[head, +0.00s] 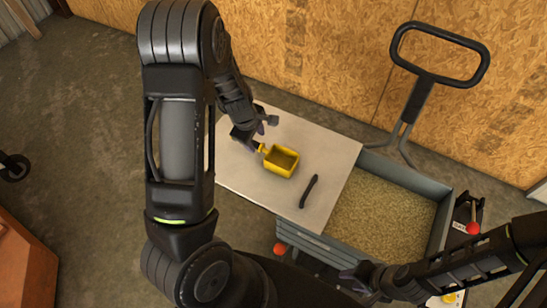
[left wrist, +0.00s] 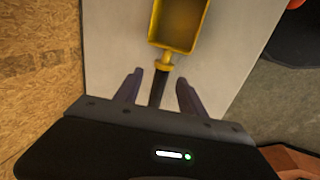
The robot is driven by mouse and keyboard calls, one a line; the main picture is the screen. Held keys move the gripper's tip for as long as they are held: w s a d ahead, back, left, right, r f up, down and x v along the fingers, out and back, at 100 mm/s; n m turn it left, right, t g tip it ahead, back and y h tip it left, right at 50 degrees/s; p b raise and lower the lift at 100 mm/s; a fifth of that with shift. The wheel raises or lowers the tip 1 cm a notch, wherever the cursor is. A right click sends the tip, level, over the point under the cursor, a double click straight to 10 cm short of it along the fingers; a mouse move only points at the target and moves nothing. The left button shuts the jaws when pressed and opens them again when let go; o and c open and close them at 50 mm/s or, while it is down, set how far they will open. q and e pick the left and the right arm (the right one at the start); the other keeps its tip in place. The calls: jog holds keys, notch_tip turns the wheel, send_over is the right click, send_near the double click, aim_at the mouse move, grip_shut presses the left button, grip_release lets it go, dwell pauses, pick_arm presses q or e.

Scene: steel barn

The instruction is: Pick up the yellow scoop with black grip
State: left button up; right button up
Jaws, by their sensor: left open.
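The yellow scoop with black grip (head: 281,161) lies on a pale board, its yellow bowl toward the middle and its grip toward my left gripper. My left gripper (head: 259,136) is open at the grip end. In the left wrist view, the scoop's bowl (left wrist: 178,28) is at the top, and its black grip runs down between the two open fingers (left wrist: 159,90), with a gap showing on each side. In the head view the gripper partly hides the grip. My right gripper (head: 358,279) is at the lower right, away from the scoop; its fingers are unclear.
A dark curved bar (head: 308,191) lies on the board right of the scoop. The cart's black handle (head: 440,78) rises at the back, near the chipboard wall (head: 330,45).

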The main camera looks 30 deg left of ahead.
aim_at(257, 144)
pick_arm(q)
jog(key=x, duration=0.5)
jog(key=shift+s+a+f, duration=0.1)
jog(key=shift+s, duration=0.05)
jog(key=shift+c, duration=0.5)
grip_shut()
